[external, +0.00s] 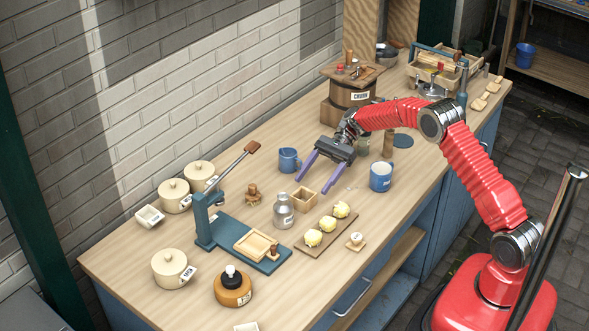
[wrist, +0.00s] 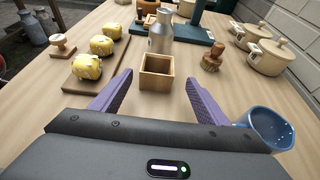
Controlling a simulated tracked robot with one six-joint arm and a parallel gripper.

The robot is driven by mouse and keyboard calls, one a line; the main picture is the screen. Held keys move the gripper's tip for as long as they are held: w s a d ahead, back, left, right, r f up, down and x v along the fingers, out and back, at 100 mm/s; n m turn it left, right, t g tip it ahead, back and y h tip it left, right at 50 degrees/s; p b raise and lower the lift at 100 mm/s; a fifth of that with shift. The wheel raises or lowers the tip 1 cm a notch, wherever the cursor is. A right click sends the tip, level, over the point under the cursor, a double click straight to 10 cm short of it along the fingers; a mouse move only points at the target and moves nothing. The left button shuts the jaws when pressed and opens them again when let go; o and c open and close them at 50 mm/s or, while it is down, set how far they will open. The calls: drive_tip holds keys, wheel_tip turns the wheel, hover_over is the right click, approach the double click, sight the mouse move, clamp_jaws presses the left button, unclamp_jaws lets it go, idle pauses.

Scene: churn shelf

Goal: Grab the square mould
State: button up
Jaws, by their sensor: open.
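The square mould (external: 305,199) is a small open-topped wooden box standing upright on the bench. In the wrist view the mould (wrist: 157,73) is centred just beyond the fingertips, with its empty inside showing. My gripper (external: 316,180) is open, its two purple fingers apart and nothing between them. It is above the bench on the far side of the mould from the metal bottle. In the wrist view my gripper (wrist: 157,86) has one finger on each side of the mould's line, and the fingers do not appear to touch it.
A metal bottle (wrist: 161,32) stands right behind the mould. A board (external: 317,241) with yellow butter pieces lies to one side. A blue jug (external: 289,160) and a blue mug (external: 381,177) stand near my gripper.

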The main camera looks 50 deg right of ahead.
sight(308, 192)
drive_tip(key=shift+x, duration=1.2)
drive_tip(key=shift+a, duration=0.1)
drive_tip(key=shift+s+x, duration=0.15)
drive_tip(key=shift+x, duration=1.1)
drive_tip(key=shift+s+x, duration=0.15)
drive_tip(key=shift+x, duration=1.1)
drive_tip(key=shift+f, duration=0.15)
drive_tip(key=shift+c, duration=0.5)
drive_tip(key=c, duration=1)
